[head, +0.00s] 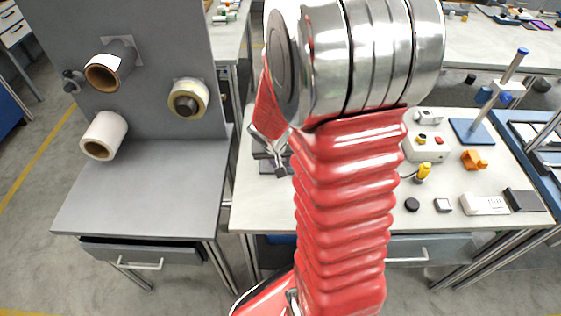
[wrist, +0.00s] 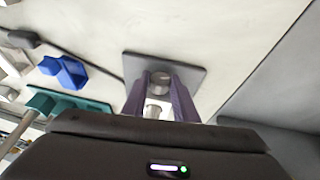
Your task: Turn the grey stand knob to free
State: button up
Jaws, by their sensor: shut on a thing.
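The grey stand's square grey base plate (wrist: 190,75) shows in the middle of the wrist view. Round grey metal parts of the stand rise from it, and the grey knob (wrist: 155,108) is between my two purple fingers. My gripper (wrist: 161,84) is shut on the knob, one finger on each side. The fingers hide part of the knob, so its turn angle cannot be told. In the head view my red arm covers most of this spot, and only some grey parts show at its left edge.
In the wrist view a teal base (wrist: 75,102) and a blue block (wrist: 62,70) lie to the left. In the head view a blue stand (head: 472,132), a grey button box (head: 427,149) and an orange part (head: 474,160) are on the right.

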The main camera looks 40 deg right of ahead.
jog(key=shift+a+f, duration=0.1)
jog(key=shift+a, duration=0.1)
jog(key=shift+w+a+n+g+h, duration=0.15)
jog(key=shift+g+h, duration=0.2)
jog(key=shift+h, duration=0.2)
jog(key=shift+w+a+n+g+h, duration=0.15)
jog(key=shift+g+h, duration=0.2)
jog(key=shift+h, duration=0.2)
jog(key=shift+s+d, duration=0.1)
jog(key=o, duration=1.1)
jog(key=shift+d, duration=0.1)
jog(key=shift+c, duration=0.2)
jog(key=v, duration=1.3)
jog(key=shift+a+r, duration=0.2)
jog(key=shift+r, duration=0.1)
